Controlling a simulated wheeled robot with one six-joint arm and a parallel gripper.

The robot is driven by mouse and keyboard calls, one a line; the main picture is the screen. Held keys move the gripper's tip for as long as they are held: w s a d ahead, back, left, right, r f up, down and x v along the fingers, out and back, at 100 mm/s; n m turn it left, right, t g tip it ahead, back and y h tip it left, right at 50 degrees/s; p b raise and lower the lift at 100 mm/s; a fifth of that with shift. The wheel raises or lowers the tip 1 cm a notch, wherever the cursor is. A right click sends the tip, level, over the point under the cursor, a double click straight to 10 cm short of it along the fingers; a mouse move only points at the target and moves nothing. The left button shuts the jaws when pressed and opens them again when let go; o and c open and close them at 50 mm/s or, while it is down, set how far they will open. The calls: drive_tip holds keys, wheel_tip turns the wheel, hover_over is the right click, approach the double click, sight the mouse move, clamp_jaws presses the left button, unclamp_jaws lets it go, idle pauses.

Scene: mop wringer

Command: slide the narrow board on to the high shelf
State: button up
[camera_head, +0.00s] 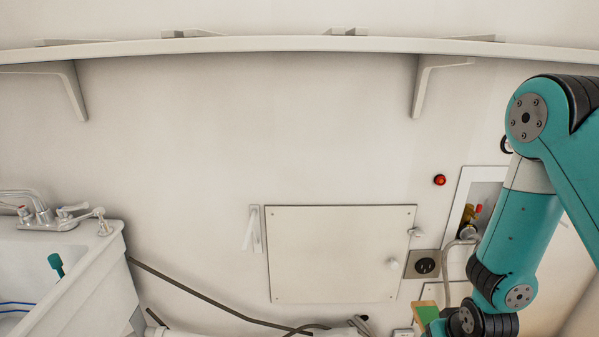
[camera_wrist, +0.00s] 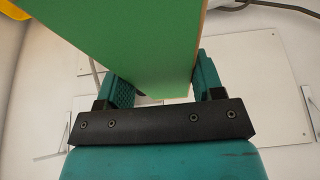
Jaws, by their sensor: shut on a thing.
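The narrow board (camera_wrist: 150,40) has a green face and a light wood edge. In the wrist view it stands between the two fingers of my gripper (camera_wrist: 158,88), which is shut on it. The board runs up out of the top of that view, so its far end is hidden. In the head view only a small part of the board (camera_head: 427,312) shows at the lower right, beside my arm. The high shelf (camera_head: 300,44) is a long white shelf across the top of the head view, on brackets, well above the board. Its upper surface is barely visible.
A white sink (camera_head: 75,265) with taps stands at the left. A white wall panel (camera_head: 340,253), a black socket (camera_head: 426,265), a red light (camera_head: 439,180) and a recessed box with a hose (camera_head: 475,215) are on the wall. The wall below the shelf is clear between two brackets (camera_head: 428,85).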

wheel_tip(320, 180, up, 26)
drive_tip(key=p, duration=2.4)
drive_tip(key=shift+f, duration=0.15)
wheel_tip(320, 180, down, 20)
drive_tip(key=b, duration=2)
drive_tip(key=shift+f, duration=0.2)
drive_tip(key=shift+r, duration=0.1)
